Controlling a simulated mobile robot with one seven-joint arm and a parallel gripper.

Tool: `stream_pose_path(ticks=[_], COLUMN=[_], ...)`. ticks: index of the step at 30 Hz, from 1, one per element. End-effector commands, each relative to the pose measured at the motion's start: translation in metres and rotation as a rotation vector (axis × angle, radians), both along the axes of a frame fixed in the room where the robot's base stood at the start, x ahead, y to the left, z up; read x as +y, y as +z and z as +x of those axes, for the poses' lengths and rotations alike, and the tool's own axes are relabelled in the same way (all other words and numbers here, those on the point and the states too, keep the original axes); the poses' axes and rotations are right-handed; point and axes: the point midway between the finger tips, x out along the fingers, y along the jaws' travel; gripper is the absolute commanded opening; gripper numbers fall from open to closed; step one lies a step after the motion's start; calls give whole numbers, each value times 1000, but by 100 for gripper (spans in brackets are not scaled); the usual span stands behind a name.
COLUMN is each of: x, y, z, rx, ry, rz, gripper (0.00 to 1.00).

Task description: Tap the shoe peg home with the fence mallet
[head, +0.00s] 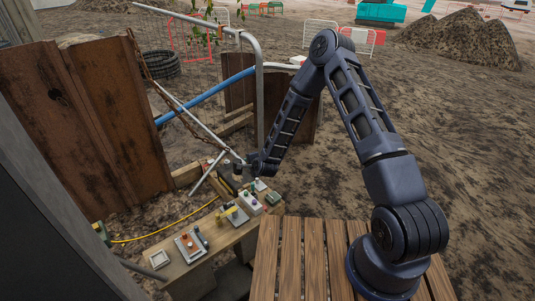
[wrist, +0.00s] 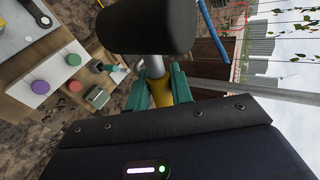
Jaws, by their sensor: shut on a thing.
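My gripper (wrist: 160,88) has teal fingers closed on the yellow handle (wrist: 161,94) of the fence mallet. The mallet's thick black head (wrist: 148,26) and grey shaft (wrist: 155,66) extend past the fingers at the top of the wrist view. In the head view, my gripper (head: 246,170) is over the far end of the wooden bench (head: 217,252); the mallet is too small there to make out clearly. I cannot identify the shoe peg with certainty in either view.
The bench carries a grey plate with coloured knobs (head: 191,244), a white button box (head: 250,203) and a yellow item (head: 236,215). A rusty sheet wall (head: 85,130), a metal rail (head: 259,100) and a blue pipe (head: 205,93) stand behind. A slatted wooden deck (head: 300,262) lies in front.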

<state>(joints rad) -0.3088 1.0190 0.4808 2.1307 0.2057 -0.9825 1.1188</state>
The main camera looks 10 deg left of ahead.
Motion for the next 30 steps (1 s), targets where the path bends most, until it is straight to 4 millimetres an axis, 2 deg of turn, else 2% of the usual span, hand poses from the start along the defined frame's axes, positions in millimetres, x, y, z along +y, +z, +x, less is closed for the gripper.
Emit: stream_pose_path(ticks=[1,6,15,24,30], x=[17,62,131,180,196], y=[-5,-22,-51,-79,-91], z=[-15,-57,-143,-233,-271], rx=[1,-1,-3,-9,-10], ry=[27,102,236,359,408], rz=[0,-1,-4,-9,-12], gripper=[0,0,0,0,0])
